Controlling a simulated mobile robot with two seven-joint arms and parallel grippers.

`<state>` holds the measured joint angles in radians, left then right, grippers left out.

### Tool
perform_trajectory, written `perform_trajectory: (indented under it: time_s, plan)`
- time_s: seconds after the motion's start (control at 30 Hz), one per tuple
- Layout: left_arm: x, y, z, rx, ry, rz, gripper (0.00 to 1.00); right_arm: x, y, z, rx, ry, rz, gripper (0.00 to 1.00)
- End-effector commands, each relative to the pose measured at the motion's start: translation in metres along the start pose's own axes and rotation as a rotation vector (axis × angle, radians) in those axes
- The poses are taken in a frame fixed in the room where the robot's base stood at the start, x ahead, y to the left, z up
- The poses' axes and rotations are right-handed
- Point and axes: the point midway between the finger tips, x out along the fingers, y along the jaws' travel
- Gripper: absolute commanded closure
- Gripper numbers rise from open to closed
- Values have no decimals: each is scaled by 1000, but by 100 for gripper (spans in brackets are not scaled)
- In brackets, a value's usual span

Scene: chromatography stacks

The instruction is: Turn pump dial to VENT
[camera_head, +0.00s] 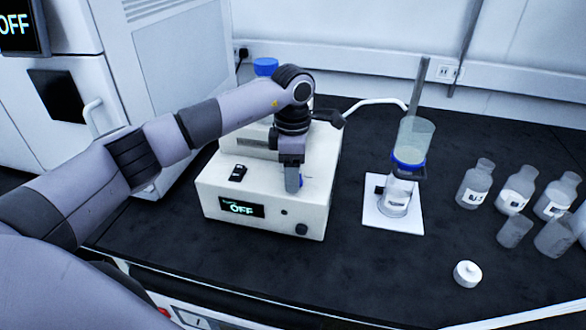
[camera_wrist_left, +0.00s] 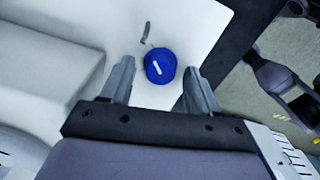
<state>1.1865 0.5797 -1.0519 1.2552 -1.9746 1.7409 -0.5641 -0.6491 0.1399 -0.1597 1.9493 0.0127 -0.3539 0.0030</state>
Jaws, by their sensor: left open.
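The pump is a white box (camera_head: 215,190) on the dark bench, with a lit front display (camera_head: 241,208) reading OFF. In the left wrist view, a round blue dial (camera_wrist_left: 160,67) with a white pointer line sits on the pump's white top (camera_wrist_left: 185,25). A small dark mark lies beside it, too small to read. My left gripper (camera_head: 293,182) points down over the pump top and largely hides the dial in the head view. Its fingers are open (camera_wrist_left: 157,75), one on each side of the dial, with gaps visible. My right gripper is out of view.
A black switch (camera_head: 238,173) is on the pump top and a dark knob (camera_head: 302,229) on its front. To the right stand a filter flask with funnel (camera_head: 408,160) on a white plate, several bottles (camera_head: 473,185) and a white cap (camera_head: 467,273). Bench between is clear.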

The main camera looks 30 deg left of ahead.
Motion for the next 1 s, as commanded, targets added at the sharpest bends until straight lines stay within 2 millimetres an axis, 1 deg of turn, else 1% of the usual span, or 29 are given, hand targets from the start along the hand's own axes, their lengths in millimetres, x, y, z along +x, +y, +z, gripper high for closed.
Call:
perform_trajectory:
  time_s: [0.1,0.13,0.17,0.2,0.3,0.67,0.87,1.0]
  plan:
    - [0,0,0,0,-1,0,39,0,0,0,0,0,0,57]
    - [0,0,0,0,-1,0,42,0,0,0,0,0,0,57]
    - [0,0,0,0,-1,0,52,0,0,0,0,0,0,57]
    - [0,0,0,0,-1,0,65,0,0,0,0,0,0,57]
    - [0,0,0,0,-1,0,95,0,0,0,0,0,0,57]
    - [-1,0,0,-42,-1,-1,95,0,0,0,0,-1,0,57]
    - [-1,0,1,-152,-2,-2,95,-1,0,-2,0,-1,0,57]
    - [-2,0,1,-270,-1,-1,95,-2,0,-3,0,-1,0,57]
